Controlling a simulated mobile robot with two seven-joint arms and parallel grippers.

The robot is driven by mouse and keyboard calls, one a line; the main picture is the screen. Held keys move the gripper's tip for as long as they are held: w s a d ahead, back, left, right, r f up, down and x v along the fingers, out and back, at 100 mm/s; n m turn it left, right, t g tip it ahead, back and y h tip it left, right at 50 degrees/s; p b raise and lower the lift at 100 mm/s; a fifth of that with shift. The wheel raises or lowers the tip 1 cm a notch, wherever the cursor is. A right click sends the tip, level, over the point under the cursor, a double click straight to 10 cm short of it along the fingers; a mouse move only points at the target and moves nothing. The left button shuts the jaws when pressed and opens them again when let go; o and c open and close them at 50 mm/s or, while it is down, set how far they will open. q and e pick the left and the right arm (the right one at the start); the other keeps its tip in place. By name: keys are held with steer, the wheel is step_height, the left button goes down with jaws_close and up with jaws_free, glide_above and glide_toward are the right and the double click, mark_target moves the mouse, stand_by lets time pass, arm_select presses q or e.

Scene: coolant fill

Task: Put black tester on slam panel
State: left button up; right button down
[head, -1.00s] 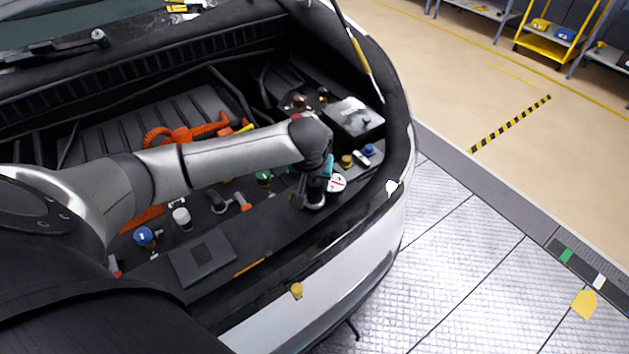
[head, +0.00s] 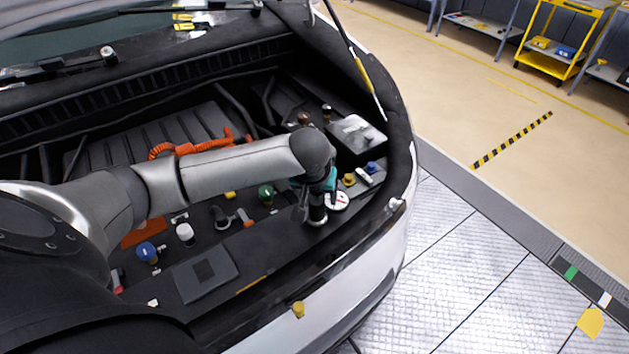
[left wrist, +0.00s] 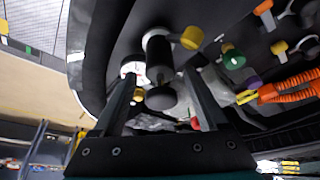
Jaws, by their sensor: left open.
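The black tester (left wrist: 158,60), a dark upright cylinder with a silver end and a round black end, stands between the fingers of my left gripper (left wrist: 160,80) in the left wrist view. The fingers are open on either side of it, with no clear contact visible. In the head view my left gripper (head: 317,203) is over the front right of the engine bay, and hides much of the tester there. The dark slam panel (head: 285,247) runs along the front of the bay. My right gripper is not in view.
A white round gauge (head: 337,201) sits close to the right of my gripper. A yellow cap (head: 348,180) and a blue cap (head: 371,167) are beyond it. A flat dark square pad (head: 205,273) lies at the front left. Orange cables (head: 200,147) run behind my arm.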

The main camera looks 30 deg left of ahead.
arm_select(q)
steer(key=p+v, duration=0.1)
steer(key=v, duration=0.8)
steer(key=shift+s+r+p, duration=0.15)
steer(key=shift+r+p, duration=0.1)
steer(key=shift+p, duration=0.1)
